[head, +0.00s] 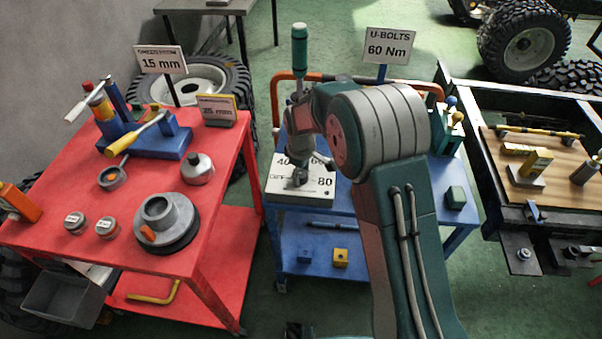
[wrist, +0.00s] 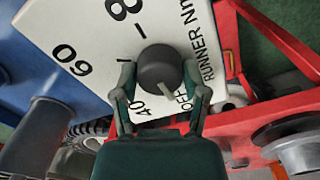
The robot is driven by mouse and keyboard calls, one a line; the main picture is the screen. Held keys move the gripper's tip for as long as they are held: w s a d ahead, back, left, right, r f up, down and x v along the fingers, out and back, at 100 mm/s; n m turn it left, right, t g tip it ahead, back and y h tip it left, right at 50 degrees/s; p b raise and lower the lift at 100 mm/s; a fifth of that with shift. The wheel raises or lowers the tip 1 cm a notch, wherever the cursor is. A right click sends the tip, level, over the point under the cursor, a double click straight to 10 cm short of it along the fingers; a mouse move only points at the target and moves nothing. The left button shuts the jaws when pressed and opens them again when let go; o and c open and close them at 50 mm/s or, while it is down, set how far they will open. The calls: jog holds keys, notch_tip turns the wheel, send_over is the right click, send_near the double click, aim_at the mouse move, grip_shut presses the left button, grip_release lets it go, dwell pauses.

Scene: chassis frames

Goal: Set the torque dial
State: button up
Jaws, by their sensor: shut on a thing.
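The torque dial is a dark round knob (wrist: 160,68) on a white panel (wrist: 85,30) marked 40, 60, 80, OFF and "RUNNER Nm". In the wrist view its pale pointer line faces the OFF side. My gripper (wrist: 159,80) is shut on the knob, one finger on each side. In the head view the white panel (head: 318,190) sits on the blue cart (head: 345,205), and my arm comes over it from the right. My gripper (head: 300,170) there is small and partly hidden. A sign (head: 388,46) behind reads "U-BOLTS 60 Nm".
A red cart (head: 75,185) on the left holds a blue fixture, a round grey part (head: 166,222) and small tins. Its sign (head: 161,60) reads "15 mm". An orange handle rail (head: 280,85) rises behind the panel. A chassis frame (head: 500,205) stands at the right.

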aim_at(301, 172)
jog(key=shift+f+n, duration=0.1)
jog(key=shift+n, duration=0.2)
jog(key=o, duration=1.2)
jog(key=shift+c, duration=0.2)
notch_tip(301, 172, up, 12)
jog(key=shift+w, duration=0.1)
